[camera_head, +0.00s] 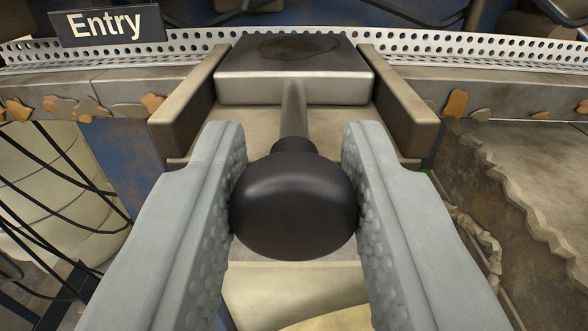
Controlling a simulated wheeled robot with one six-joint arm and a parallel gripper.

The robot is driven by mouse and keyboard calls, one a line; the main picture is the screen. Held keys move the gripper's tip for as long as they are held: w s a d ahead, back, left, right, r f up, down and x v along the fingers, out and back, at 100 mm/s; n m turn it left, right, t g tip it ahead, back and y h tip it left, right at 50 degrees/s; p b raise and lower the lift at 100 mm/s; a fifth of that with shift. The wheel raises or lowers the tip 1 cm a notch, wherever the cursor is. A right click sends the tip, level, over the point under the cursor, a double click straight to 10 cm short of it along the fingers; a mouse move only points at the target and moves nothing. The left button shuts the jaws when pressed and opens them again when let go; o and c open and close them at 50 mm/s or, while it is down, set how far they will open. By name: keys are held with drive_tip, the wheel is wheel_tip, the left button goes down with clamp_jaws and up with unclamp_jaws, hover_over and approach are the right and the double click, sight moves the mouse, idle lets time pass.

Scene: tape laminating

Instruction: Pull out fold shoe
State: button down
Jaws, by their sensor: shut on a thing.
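The fold shoe (294,88) is a grey metal block with a dark worn patch on top. It sits between two raised side rails at the top middle of the view. A short rod (293,110) runs from its front face toward me and ends in a round black knob (294,205). My gripper (294,200) has one grey, dimpled finger on each side of the knob. Both fingers touch it, and the gripper is shut on it. The underside of the knob and the far side of the block are hidden.
The left rail (190,105) and right rail (405,110) flank the block closely. A perforated metal strip (480,52) runs behind, with an "Entry" sign (108,25) at left. Black cables (50,175) hang at left. A jagged-edged panel (525,180) lies at right.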

drive_tip(key=s, duration=1.1)
drive_tip(key=c, duration=1.2)
unclamp_jaws()
drive_tip(key=shift+o, duration=0.2)
drive_tip(key=s, duration=1.7)
drive_tip(key=shift+s, duration=0.2)
drive_tip(key=s+f, duration=0.3)
drive_tip(key=s, duration=2)
drive_tip(key=shift+g, duration=0.3)
